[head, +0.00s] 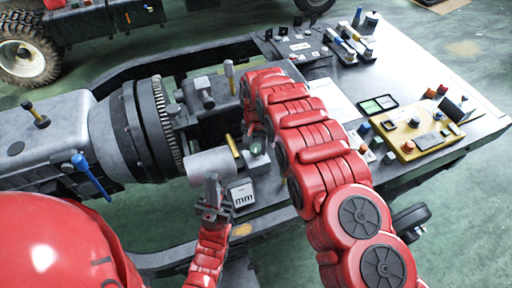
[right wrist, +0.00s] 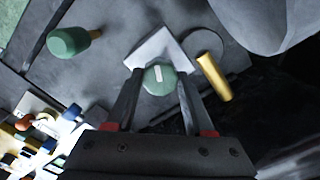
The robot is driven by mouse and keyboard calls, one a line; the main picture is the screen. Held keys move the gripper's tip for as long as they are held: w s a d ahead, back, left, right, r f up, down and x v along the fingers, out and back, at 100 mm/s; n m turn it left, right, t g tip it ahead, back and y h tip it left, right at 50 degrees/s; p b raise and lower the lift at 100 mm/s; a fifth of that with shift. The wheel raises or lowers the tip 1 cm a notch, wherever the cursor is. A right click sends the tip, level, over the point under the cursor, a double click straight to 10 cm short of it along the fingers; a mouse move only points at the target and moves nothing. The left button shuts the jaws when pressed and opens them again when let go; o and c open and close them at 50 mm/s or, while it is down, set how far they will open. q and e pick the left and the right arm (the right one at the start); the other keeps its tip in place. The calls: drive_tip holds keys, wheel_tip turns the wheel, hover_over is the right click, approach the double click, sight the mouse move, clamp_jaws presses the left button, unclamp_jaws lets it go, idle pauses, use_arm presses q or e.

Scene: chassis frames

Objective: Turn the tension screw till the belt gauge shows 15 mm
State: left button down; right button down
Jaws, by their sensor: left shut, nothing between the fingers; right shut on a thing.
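The tension screw's round green knob (right wrist: 160,78), with a white mark on top, sits between the fingers of my right gripper (right wrist: 158,92) in the right wrist view. That gripper is shut on it. In the head view a green knob (head: 257,147) shows beside my red right arm, which largely hides the right gripper. The belt gauge (head: 242,195) is a small white plate marked "mm"; I cannot make out a number on it. My left gripper (head: 213,203) is shut and empty, just left of the gauge, in front of a grey cylinder.
A brass pin (right wrist: 213,77) stands close to the knob, and a green-handled part (right wrist: 75,41) lies further left. A large toothed gear housing (head: 150,130) is at the left. A yellow board (head: 410,135) and small tools occupy the bench at the right.

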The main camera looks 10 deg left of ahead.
sight(256, 147)
idle(0.5)
drive_tip(key=shift+c, duration=1.4)
unclamp_jaws()
drive_tip(key=shift+r, duration=0.1)
drive_tip(key=shift+r, duration=0.55)
wheel_tip(256, 147, up, 4)
drive_tip(key=shift+w+r+b, duration=0.1)
drive_tip(key=shift+r+b, duration=0.05)
drive_tip(key=shift+b, duration=0.75)
wheel_tip(256, 147, up, 12)
drive_tip(key=p, duration=1.1)
drive_tip(key=shift+p, duration=0.3)
